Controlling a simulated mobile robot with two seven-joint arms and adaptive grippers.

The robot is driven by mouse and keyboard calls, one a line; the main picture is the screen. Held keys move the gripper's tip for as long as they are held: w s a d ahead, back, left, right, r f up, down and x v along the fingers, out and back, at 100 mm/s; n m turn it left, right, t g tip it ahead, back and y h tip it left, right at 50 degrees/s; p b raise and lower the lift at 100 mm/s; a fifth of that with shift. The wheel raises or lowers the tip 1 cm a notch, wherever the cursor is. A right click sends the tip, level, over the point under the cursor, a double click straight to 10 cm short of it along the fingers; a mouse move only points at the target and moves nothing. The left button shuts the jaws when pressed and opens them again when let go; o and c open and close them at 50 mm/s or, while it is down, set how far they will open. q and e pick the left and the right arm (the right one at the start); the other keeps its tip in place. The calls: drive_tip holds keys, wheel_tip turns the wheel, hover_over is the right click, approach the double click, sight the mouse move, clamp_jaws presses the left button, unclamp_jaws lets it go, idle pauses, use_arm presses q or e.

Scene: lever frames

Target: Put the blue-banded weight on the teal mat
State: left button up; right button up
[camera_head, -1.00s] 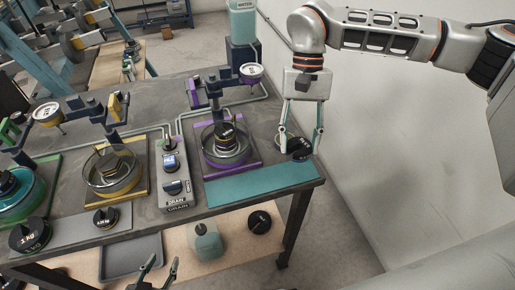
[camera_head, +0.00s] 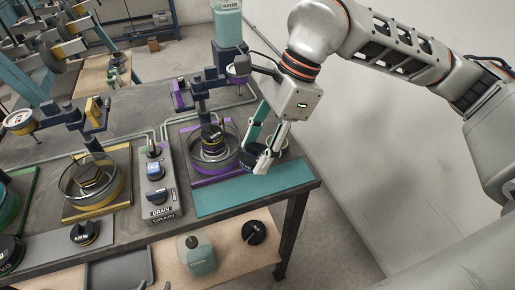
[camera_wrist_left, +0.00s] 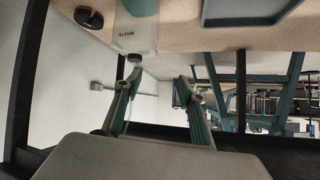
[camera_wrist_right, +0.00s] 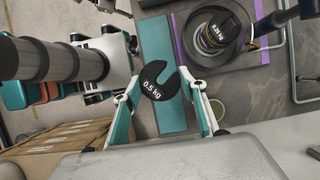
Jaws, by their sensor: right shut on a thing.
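My right gripper (camera_head: 264,158) is shut on a black slotted weight marked 0.5 kg, which shows between the fingertips in the right wrist view (camera_wrist_right: 160,82). No blue band is visible on the face I see. In the head view the fingers partly hide the weight, close to the back edge of the teal mat (camera_head: 255,190). The mat lies bare along the table's front right edge. In the right wrist view the mat (camera_wrist_right: 160,45) lies behind the weight. My left gripper (camera_wrist_left: 158,85) is open and empty, low beside the under-shelf.
A purple tray (camera_head: 190,181) with a dish of stacked weights (camera_head: 212,138) stands left of the right gripper. A drain panel (camera_head: 157,190) and yellow tray (camera_head: 68,211) lie further left. A bottle (camera_head: 197,254) and black weight (camera_head: 254,232) are on the lower shelf.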

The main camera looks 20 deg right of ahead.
drive_tip(key=shift+f+b, duration=0.55)
drive_tip(key=shift+f, duration=0.55)
wheel_tip(320, 180, down, 3)
drive_tip(key=shift+r+b, duration=0.1)
drive_tip(key=shift+b, duration=0.65)
drive_tip(key=shift+f+b, duration=0.4)
drive_tip(key=shift+f, duration=0.45)
drive_tip(key=shift+f+b, duration=0.3)
drive_tip(key=shift+f+b, duration=0.3)
drive_tip(key=shift+f, duration=0.2)
